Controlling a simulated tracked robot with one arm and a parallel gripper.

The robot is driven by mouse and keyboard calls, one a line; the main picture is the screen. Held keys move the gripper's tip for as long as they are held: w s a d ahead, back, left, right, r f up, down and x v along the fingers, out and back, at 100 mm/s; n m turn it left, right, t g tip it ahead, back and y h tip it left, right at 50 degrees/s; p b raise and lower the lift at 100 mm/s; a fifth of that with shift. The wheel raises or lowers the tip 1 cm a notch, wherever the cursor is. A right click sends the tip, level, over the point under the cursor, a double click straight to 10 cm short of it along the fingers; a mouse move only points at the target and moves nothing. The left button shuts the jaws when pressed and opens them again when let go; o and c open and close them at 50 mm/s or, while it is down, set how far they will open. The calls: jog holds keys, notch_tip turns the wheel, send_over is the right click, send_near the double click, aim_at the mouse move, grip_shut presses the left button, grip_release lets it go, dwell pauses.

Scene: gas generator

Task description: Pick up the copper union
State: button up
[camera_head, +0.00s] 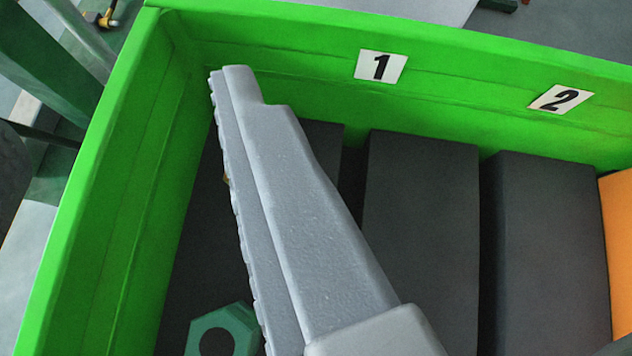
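My gripper (232,76) reaches from the bottom centre up and left over the inside of a green bin. It shows as one long grey jaw with a toothed left edge; whether a second finger stands apart from it cannot be seen. A tiny yellowish-brown spot (226,178) shows at the toothed edge, over the dark bin floor. It may be part of the copper union, but most of it is hidden behind the jaw and I cannot tell. No other copper-coloured fitting shows clearly.
The green bin (105,215) has walls at left and back, with labels 1 (381,66) and 2 (560,98). Dark blocks (420,230) (550,240) and an orange block (620,245) fill the right. A green hexagonal part (236,322) lies at bottom left. A hammer (107,18) lies outside.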

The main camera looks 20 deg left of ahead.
jog(key=s+d+f+n, duration=0.2)
jog(key=d+f+n, duration=0.1)
jog(key=d+f, duration=0.5)
jog(key=shift+y, duration=0.4)
jog(key=x, duration=0.6)
jog(key=b+x, duration=0.1)
jog(key=x, duration=0.2)
jog(key=shift+s+a+f, duration=0.2)
jog(key=shift+a+f, duration=0.2)
jog(key=shift+f, duration=0.05)
jog(key=shift+b+x, duration=0.3)
jog(key=shift+x, duration=2.65)
jog(key=shift+w+d, duration=0.1)
jog(key=c, duration=0.8)
